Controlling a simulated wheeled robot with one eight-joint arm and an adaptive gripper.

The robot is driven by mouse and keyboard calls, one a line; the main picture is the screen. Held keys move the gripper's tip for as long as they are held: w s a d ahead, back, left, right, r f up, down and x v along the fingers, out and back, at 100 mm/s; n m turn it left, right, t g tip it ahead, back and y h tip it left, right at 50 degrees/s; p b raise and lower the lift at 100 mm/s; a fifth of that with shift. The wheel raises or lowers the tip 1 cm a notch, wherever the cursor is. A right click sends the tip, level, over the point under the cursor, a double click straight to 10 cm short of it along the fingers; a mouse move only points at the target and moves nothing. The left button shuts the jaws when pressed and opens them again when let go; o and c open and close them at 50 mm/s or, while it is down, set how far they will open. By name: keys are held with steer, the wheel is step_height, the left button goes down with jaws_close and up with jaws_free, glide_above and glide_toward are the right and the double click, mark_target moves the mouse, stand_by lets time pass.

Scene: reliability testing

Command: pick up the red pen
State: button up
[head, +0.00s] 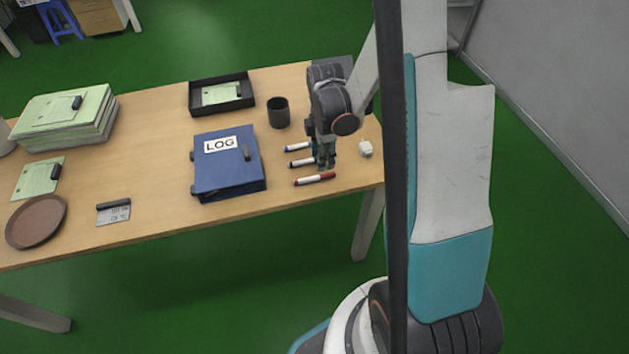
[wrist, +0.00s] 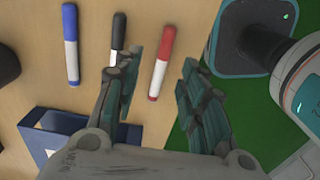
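The red pen (head: 314,179) lies on the table near its front right edge, with a white body and red ends. In the wrist view the red pen (wrist: 161,63) lies ahead of the gap between the fingertips, nearer the left finger. My gripper (head: 325,160) hangs over the pens, above and behind the red pen. In the wrist view my gripper (wrist: 158,75) is open with nothing between its fingers. A black pen (wrist: 119,38) and a blue pen (wrist: 70,45) lie to the left of the red one there. The left finger partly covers the black pen.
A blue LOG binder (head: 228,180) lies left of the pens. A dark cup (head: 278,112) stands behind them. A small white object (head: 365,148) lies to the right. A black tray (head: 244,102) sits farther back. Bare wood lies in front of the cup.

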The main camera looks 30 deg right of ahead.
mark_target(322, 175)
steer(key=shift+s+a+f+b, duration=0.15)
steer(key=shift+f+b, duration=0.65)
steer(key=shift+f, duration=1)
steer(key=shift+s+a+f+b, duration=0.1)
steer(key=shift+f+b, duration=0.65)
steer(key=shift+f, duration=1)
steer(key=shift+r, duration=0.1)
steer(key=c, duration=0.9)
